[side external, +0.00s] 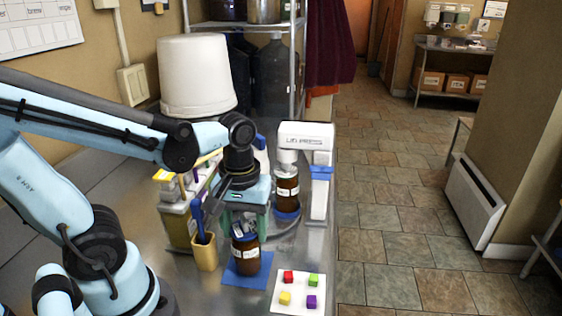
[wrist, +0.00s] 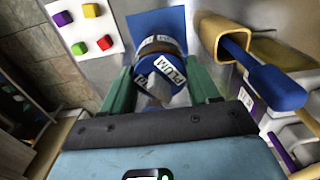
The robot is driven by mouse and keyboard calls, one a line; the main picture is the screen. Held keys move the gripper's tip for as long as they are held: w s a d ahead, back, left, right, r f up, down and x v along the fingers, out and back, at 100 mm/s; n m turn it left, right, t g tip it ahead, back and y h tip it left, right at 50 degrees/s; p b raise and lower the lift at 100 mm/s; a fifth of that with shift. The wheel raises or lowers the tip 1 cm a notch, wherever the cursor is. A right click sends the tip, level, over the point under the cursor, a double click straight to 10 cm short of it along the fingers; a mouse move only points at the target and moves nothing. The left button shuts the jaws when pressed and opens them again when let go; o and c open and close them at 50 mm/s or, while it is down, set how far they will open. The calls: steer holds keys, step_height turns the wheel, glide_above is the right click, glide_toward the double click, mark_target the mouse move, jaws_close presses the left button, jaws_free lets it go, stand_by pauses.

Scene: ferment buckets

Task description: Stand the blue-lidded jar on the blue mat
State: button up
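The blue-lidded jar (side external: 245,262) is brown with a white label. It is upright over the blue mat (side external: 230,276), its base appearing to rest on it. In the wrist view the lid (wrist: 160,78) faces me, with a white label reading PLUM, and the mat (wrist: 150,20) shows beyond it. My gripper (side external: 246,228) is directly above the mat and points down. Its two green fingers (wrist: 161,85) lie on either side of the lid and appear to touch it. The fingers partly hide the jar's top in the side view.
A yellow holder (side external: 204,256) with a blue-handled tool stands close left of the mat. A white board (side external: 298,297) with coloured cubes lies to the right. Behind stand a white device (side external: 318,165) with another brown jar (side external: 287,190) and a white bucket (side external: 195,75).

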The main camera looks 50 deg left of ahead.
steer(key=o, duration=0.5)
steer(key=shift+c, duration=0.2)
step_height(320, 180, up, 12)
steer(key=w+f+m+t, duration=0.5)
steer(key=f+m+t, duration=0.2)
steer(key=m, duration=0.2)
steer(key=shift+w, duration=0.3)
stand_by(0.3)
